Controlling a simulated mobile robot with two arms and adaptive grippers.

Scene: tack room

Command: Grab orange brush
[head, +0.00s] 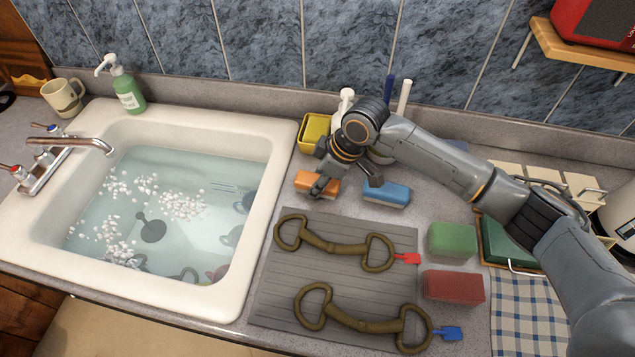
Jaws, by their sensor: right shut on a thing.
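The orange brush (304,181) lies on the counter just right of the sink, behind the grey mat. My right gripper (322,188) is over it from above, with its fingers at the brush, and is shut on it. The fingers hide part of the brush's top and right side. The brush looks to be at counter height; I cannot tell whether it is lifted. A blue brush (387,194) lies close to the right of the gripper. My left gripper is not in the head view.
The water-filled sink (285,140) is at left. A yellow container (312,134) stands behind the gripper. The grey ribbed mat (345,274) holds two bits with red and blue tags. Green (452,240) and red (453,286) blocks lie to its right.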

